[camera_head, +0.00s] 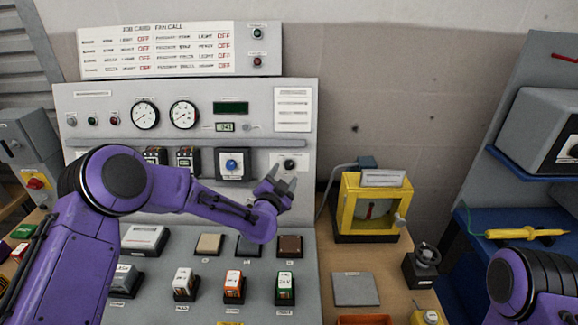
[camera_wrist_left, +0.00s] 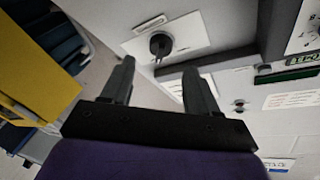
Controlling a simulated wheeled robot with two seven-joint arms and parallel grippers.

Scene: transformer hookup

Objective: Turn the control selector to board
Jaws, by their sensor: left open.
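A small black selector knob (camera_head: 289,164) sits on a white plate at the right end of the panel's lower row. In the left wrist view the knob (camera_wrist_left: 160,44) lies just beyond the fingertips, its pointer directed down in that picture. The plate's lettering is too small to read. My left gripper (camera_head: 282,178) is open and empty in front of the knob, slightly below it in the head view. In the left wrist view the gripper (camera_wrist_left: 159,66) has its two fingers apart, with no visible contact on the knob. My right gripper is out of view.
A blue knob (camera_head: 231,165) on a black-framed plate is left of the selector. Gauges (camera_head: 145,115) and a green display (camera_head: 231,108) are above. A yellow-framed box (camera_head: 369,205) stands to the right. Several blocks and switches (camera_head: 284,285) stand on the desk below my left arm.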

